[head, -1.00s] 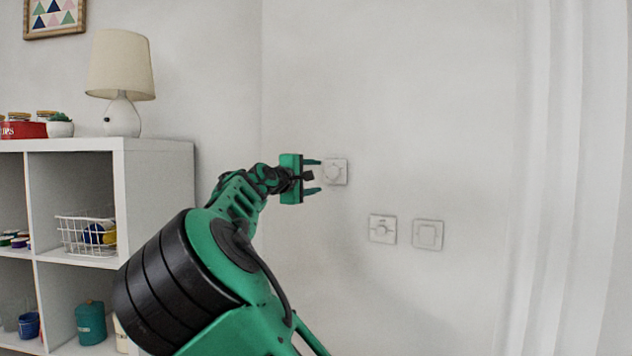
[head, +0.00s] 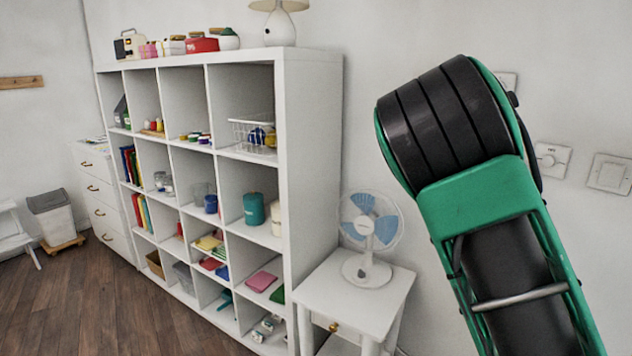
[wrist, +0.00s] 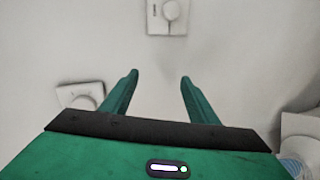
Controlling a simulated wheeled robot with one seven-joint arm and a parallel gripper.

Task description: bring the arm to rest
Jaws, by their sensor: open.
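My arm (head: 470,190) rises at the right of the head view, green and black, bent at a thick joint near the wall. My gripper (wrist: 158,77) shows only in the wrist view. Its two green fingers are apart with nothing between them, and the pale wall lies beyond. A wall plate with a round knob (wrist: 169,14) is at the top of the wrist view, clear of the fingertips. Another wall plate (wrist: 80,95) is at the left, partly hidden behind the gripper body. The head view does not show the gripper.
In the head view, a white cube shelf (head: 300,190) stands left of my arm. A small white table (head: 345,300) with a fan (head: 368,235) stands between them. A dial plate (head: 551,160) and a switch (head: 609,174) are on the wall at right. Wooden floor (head: 90,310) is open at left.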

